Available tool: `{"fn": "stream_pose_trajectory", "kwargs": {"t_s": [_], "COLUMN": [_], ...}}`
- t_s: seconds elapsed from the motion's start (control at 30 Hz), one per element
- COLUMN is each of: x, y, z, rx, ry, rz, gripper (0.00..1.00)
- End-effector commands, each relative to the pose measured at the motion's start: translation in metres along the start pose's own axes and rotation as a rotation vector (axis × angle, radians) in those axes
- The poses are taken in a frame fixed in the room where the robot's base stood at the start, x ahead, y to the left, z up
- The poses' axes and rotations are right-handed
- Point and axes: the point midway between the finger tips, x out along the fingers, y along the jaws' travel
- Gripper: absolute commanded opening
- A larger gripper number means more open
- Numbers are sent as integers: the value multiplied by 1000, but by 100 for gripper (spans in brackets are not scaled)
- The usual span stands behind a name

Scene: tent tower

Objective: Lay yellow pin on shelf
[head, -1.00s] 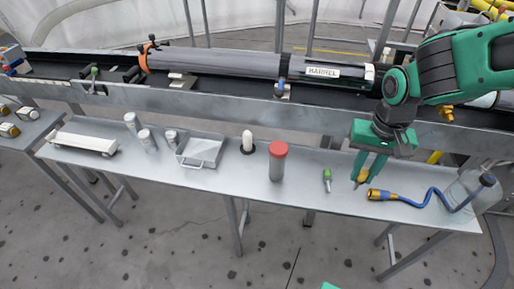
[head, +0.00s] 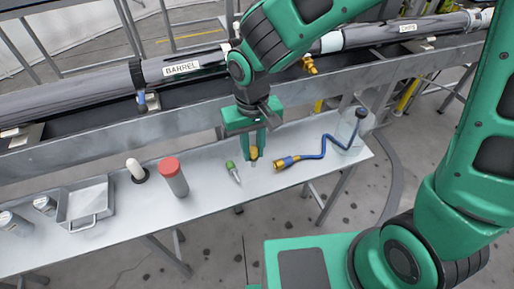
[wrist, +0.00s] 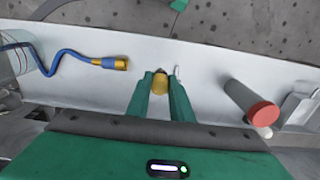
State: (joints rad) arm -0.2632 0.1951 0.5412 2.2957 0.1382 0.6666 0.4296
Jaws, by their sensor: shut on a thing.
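My gripper (head: 254,150) is shut on the yellow pin (head: 253,155), with its fingers pointing down over the grey metal shelf (head: 215,205). In the wrist view the pin's yellow head (wrist: 160,86) shows between the two green fingers (wrist: 160,100), and the fingers hide part of it. The pin looks about upright, low over the shelf; I cannot tell whether its tip touches the surface. A green-headed pin (head: 232,169) lies on the shelf just left of my gripper.
A blue hose (head: 322,148) with a brass end lies close right of my gripper, near a clear jug (head: 349,130). A red-capped grey cylinder (head: 175,180), a white-topped peg (head: 136,170) and a tray (head: 85,202) stand left. The barrel rail (head: 180,112) runs behind.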

Motion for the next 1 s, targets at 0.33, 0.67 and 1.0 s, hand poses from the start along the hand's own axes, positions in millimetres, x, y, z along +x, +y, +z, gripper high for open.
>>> {"fn": "stream_pose_trajectory", "kwargs": {"t_s": [0.33, 0.67, 1.0], "x": [36, 56, 81], "y": [41, 47, 47], "z": [-45, -51, -51], "rx": [3, 0, 0], "ry": [-1, -3, 1], "rz": [-1, 0, 0], "gripper": [0, 0, 0]}}
